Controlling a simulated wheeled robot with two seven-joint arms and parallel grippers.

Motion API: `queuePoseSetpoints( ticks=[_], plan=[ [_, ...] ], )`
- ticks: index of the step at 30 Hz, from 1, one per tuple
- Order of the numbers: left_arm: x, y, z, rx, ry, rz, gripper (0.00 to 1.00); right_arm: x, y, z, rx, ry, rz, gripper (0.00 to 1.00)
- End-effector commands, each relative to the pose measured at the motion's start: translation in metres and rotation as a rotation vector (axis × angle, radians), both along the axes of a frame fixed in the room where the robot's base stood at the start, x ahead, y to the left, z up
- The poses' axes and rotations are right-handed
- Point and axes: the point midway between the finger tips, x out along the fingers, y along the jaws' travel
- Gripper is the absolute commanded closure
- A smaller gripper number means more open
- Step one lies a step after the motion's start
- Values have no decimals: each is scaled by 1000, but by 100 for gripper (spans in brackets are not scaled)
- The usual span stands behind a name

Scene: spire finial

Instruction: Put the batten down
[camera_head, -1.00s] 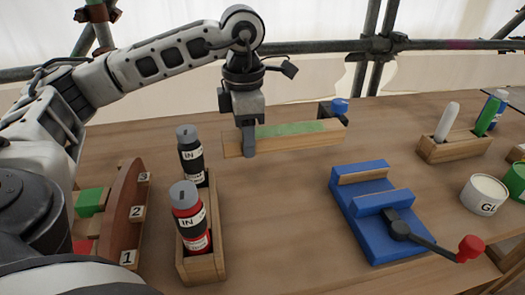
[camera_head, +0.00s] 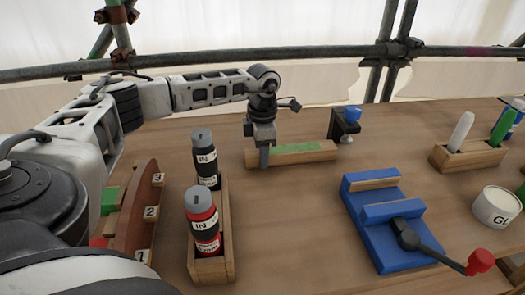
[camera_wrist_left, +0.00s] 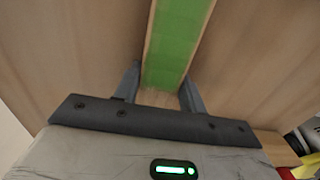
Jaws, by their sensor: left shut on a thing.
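The batten (camera_head: 305,154) is a long wooden strip with a green top face. It lies level near the back of the table, left of the black clamp. My left gripper (camera_head: 264,157) is shut on the batten near its left end. In the left wrist view the batten (camera_wrist_left: 173,50) runs away between the two fingers of the gripper (camera_wrist_left: 160,92). The batten is at or very close to the table top; I cannot tell if it touches. My right gripper is not in view.
A wooden rack (camera_head: 227,222) with two bottles stands left of centre. A blue vise (camera_head: 383,235) with a red-knobbed lever is at the right front. The table middle is clear.

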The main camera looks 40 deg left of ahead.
Motion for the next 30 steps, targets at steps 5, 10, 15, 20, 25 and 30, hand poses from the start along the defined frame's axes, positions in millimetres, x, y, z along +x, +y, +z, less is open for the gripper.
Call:
queuePoseSetpoints(
  ticks=[5, 10, 15, 20, 25, 30],
  plan=[
    [0, 0, 0, 0, -2, 0, 87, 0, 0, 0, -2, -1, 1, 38],
    [0, -1, -4, -1, -2, 0, 87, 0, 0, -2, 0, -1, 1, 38],
    [0, -1, -4, -1, -1, 0, 38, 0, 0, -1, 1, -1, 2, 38],
    [0, -1, -4, -1, -1, 0, 38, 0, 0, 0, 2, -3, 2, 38],
    [0, 0, 4, -1, -2, 0, 38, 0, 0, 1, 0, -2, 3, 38],
    [1, -1, 32, -2, -5, 0, 38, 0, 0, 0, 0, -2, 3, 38]
  ],
)
